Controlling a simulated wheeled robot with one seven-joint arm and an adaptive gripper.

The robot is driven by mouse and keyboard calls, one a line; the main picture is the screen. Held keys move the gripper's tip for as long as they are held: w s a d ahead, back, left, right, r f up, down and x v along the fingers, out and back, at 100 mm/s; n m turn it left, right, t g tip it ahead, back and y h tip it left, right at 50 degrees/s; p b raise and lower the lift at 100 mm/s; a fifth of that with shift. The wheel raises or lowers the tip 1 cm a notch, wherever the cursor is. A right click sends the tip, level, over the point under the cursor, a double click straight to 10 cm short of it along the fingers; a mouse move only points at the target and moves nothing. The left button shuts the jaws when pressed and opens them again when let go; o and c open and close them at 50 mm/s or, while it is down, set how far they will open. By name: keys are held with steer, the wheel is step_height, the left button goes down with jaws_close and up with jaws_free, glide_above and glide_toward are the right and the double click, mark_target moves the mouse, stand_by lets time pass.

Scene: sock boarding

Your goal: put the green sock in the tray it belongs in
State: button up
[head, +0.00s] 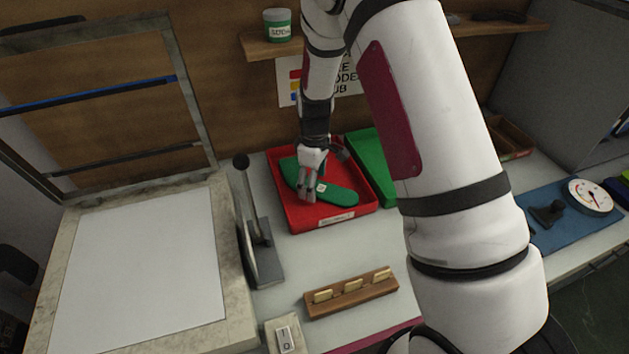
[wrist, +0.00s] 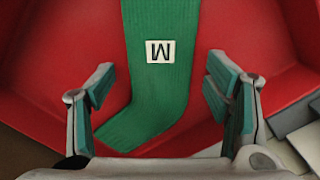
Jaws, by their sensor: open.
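The green sock (head: 338,193) lies flat inside the red tray (head: 349,216), slanting across it. In the wrist view the green sock (wrist: 166,95) runs down between my fingers and bears a white tag with a letter that looks like an M, upside down. The red tray (wrist: 50,60) surrounds it. My gripper (head: 309,190) is over the tray, above the sock. In the wrist view my gripper (wrist: 165,95) has its fingers apart on either side of the sock, with nothing held. A green tray (head: 368,160) stands to the right of the red one, partly hidden by my arm.
A lever stand (head: 259,250) is left of the red tray. A wooden block with pale tags (head: 350,293) lies in front. A framed press with a white board (head: 142,265) fills the left. A blue mat with a dial (head: 590,196) is at right.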

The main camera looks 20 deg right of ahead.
steer(key=s+r+m+t, duration=0.1)
steer(key=s+r, duration=0.2)
steer(key=r, duration=0.8)
steer(key=s+r+m, duration=0.1)
steer(key=s+r, duration=0.2)
steer(key=r, duration=0.7)
steer(key=s+r+m+t, duration=0.1)
steer(key=s+r+m, duration=0.2)
steer(key=s, duration=0.9)
steer(key=s+r+m+t, duration=0.2)
steer(key=s+r+m, duration=0.2)
steer(key=s, duration=0.9)
step_height(320, 180, up, 2)
steer(key=shift+d+r+m, duration=0.15)
steer(key=shift+m, duration=0.15)
steer(key=shift+r, duration=0.5)
